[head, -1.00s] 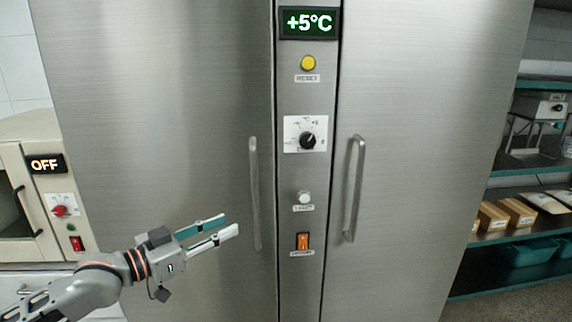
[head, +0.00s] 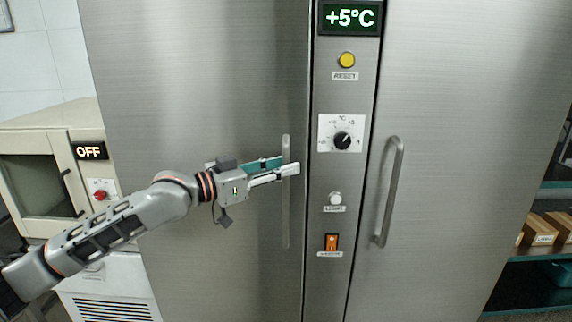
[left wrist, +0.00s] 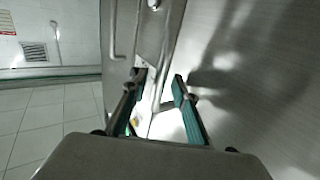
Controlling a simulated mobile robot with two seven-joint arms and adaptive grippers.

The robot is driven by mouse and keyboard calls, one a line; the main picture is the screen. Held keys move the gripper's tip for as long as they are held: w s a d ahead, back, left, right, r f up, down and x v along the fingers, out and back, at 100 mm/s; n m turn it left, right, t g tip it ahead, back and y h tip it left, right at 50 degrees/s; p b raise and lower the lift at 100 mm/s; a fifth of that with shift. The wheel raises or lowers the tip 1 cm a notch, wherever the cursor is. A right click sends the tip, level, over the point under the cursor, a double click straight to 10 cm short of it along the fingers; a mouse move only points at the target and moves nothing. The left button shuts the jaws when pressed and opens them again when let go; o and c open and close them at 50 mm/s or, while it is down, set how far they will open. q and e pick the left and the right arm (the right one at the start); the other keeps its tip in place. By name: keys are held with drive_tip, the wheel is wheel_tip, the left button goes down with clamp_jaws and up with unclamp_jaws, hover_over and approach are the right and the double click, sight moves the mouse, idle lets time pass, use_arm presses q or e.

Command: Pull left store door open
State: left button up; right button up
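The left store door (head: 200,90) is a tall brushed-steel panel and looks shut. Its upright bar handle (head: 286,220) is near its right edge. My left gripper (head: 284,167) is at the upper part of this handle, one finger crossing in front of the bar. In the left wrist view the fingers of my left gripper (left wrist: 158,88) are apart, and the handle bar (left wrist: 172,45) runs between them with gaps at the sides. I cannot tell if either finger touches it. My right gripper is out of view.
A control strip with a +5°C display (head: 350,18), yellow reset button (head: 346,60), dial (head: 342,140) and orange switch (head: 331,242) lies right of the handle. The right door handle (head: 391,190) is beyond it. A cream appliance (head: 40,130) stands at left, shelves (head: 530,285) at right.

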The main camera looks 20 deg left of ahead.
use_arm(q)
drive_tip(key=shift+w+d, duration=0.4)
drive_tip(key=shift+w, duration=0.05)
clamp_jaws()
drive_tip(key=shift+s, duration=0.2)
